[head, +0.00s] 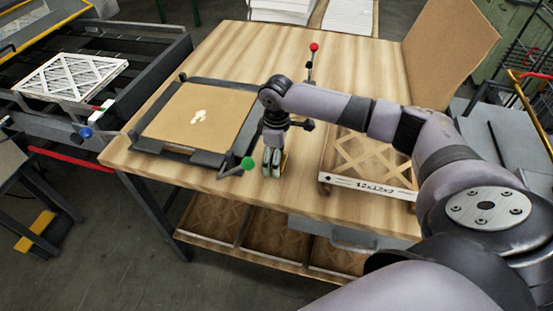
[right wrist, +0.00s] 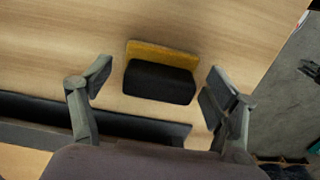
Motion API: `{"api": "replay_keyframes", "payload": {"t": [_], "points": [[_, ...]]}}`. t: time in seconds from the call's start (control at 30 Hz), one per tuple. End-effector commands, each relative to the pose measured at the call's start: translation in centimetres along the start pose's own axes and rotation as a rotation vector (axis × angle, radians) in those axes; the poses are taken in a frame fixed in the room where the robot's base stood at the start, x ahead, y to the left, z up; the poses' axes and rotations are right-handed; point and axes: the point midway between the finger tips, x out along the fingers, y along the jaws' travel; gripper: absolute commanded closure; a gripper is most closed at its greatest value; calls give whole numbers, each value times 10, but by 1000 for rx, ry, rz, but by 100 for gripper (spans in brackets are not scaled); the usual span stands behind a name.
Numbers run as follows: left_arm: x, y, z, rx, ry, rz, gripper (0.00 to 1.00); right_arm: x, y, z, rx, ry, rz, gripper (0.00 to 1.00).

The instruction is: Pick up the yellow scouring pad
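The scouring pad (right wrist: 162,51) shows in the right wrist view as a yellow strip along a thicker black block. It lies on the wooden table, between and slightly beyond my right gripper's fingertips (right wrist: 157,82). The two fingers are spread wide on either side, with bare wood visible between each finger and the pad. In the head view my right gripper (head: 272,162) points down at the table, and only a sliver of yellow shows beside its fingers; the rest of the pad is hidden. My left gripper is not in view.
A black clamp frame (head: 180,153) holding a brown board (head: 195,115) lies left of the gripper. It has a green-knobbed lever (head: 247,163). A red-knobbed lever (head: 314,47) stands behind. A boxed filter (head: 367,184) lies to the right. The table's front edge is close.

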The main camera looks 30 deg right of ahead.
Motion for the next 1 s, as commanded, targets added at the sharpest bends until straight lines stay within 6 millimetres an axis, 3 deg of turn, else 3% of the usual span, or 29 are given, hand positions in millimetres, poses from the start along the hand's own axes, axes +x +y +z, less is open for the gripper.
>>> {"api": "replay_keyframes", "payload": {"t": [0.63, 1.0], "points": [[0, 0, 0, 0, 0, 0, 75, -1, 0, 0, 0, 1, 0, 66], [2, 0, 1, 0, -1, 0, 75, -6, 1, -1, 0, 3, 1, 67]]}}
